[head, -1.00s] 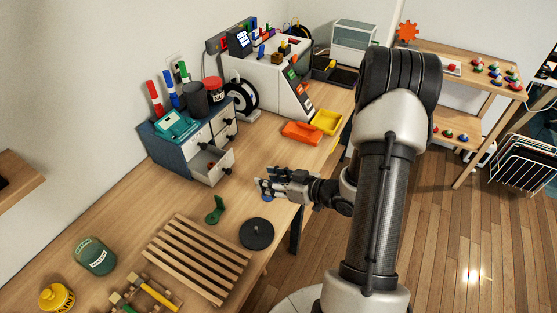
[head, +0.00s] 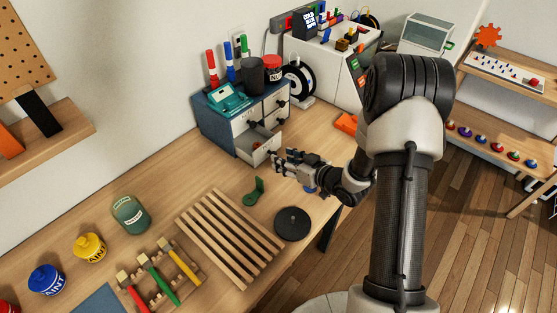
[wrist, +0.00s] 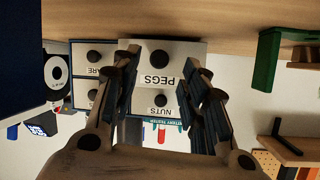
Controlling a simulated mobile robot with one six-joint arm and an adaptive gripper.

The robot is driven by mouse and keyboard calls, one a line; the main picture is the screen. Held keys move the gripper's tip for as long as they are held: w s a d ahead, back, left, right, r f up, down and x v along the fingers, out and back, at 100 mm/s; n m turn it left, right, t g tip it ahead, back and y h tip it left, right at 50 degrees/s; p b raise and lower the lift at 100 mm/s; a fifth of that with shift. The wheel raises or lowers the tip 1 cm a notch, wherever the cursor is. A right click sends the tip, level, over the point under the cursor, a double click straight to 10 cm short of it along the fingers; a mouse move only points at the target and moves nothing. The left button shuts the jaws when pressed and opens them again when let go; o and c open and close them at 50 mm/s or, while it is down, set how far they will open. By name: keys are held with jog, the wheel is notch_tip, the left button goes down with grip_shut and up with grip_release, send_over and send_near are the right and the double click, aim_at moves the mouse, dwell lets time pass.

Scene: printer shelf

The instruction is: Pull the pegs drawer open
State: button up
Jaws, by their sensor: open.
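The pegs drawer (head: 264,151) is the lower front drawer of a small blue cabinet with pale drawer fronts. It juts out partly open, with something reddish inside. In the upside-down wrist view, the PEGS front (wrist: 180,62) faces me with its dark round knob (wrist: 159,58). The NUTS drawer (wrist: 144,101) shows below it in that picture. My gripper (head: 275,161) is open and empty, close in front of the pegs drawer. In the wrist view its fingers (wrist: 168,65) stand on either side of the PEGS front; I cannot tell whether they touch it.
A green bracket (head: 254,193), a slatted wooden rack (head: 228,236) and a black disc (head: 292,223) lie on the bench in front of the cabinet. Jars, markers and a teal device (head: 229,98) stand on the cabinet. A spool and a printer stand to its right.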

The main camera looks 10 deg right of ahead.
jog(key=shift+b+x, duration=0.4)
jog(key=shift+x, duration=1.55)
jog(key=shift+c, duration=0.3)
grip_shut()
